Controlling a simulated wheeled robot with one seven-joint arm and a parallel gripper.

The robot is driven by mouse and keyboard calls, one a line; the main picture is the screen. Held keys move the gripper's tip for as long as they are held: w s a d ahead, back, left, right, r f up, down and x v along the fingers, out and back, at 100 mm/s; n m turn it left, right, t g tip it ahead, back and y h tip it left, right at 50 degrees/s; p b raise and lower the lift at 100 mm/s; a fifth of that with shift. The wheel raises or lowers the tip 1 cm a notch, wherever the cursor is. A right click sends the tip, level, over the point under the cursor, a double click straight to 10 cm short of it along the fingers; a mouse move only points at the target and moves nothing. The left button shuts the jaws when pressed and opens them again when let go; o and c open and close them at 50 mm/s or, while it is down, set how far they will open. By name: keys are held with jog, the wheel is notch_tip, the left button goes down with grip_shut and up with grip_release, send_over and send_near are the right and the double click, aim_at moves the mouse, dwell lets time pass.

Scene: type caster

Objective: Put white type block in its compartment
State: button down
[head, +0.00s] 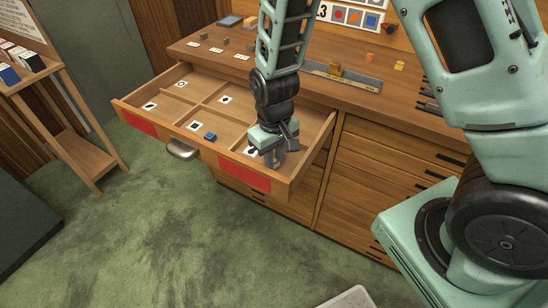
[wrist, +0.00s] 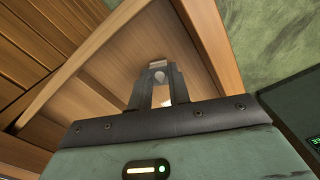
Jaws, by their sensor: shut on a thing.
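My gripper (head: 271,158) is down inside the open, divided drawer (head: 215,160), over its front right compartment. It points downward, and a marked card shows beside it on that compartment's floor. In the wrist view my gripper (wrist: 158,72) has its two fingers close together near a drawer corner. A whitish patch, seemingly the white type block (wrist: 161,94), shows between the fingers. The fingers hide most of it, and I cannot tell whether it touches the floor. In the head view the block is hidden by my gripper.
A blue block (head: 210,136) lies in the front middle compartment beside a marked card (head: 195,125). Wooden dividers and drawer walls surround my gripper. On the cabinet top are a long metal tray (head: 345,78), an orange block (head: 369,58) and a yellow block (head: 399,65).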

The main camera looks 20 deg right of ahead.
jog(key=shift+f, duration=0.45)
jog(key=shift+f, duration=0.1)
jog(key=c, duration=1.3)
grip_release()
notch_tip(320, 180, up, 12)
jog(key=s+a+r+n, duration=0.1)
jog(key=s+a+r, duration=0.1)
jog(key=s, duration=0.4)
jog(key=s+a+r+n, duration=0.2)
jog(key=s+r, duration=0.1)
jog(key=s, duration=0.4)
jog(key=s+a+r+n, duration=0.1)
jog(key=s+r, duration=0.2)
jog(key=s, duration=0.3)
jog(key=shift+s+a+n+y+p, duration=0.3)
jog(key=shift+s+a+n, duration=0.05)
jog(key=shift+a+n, duration=0.05)
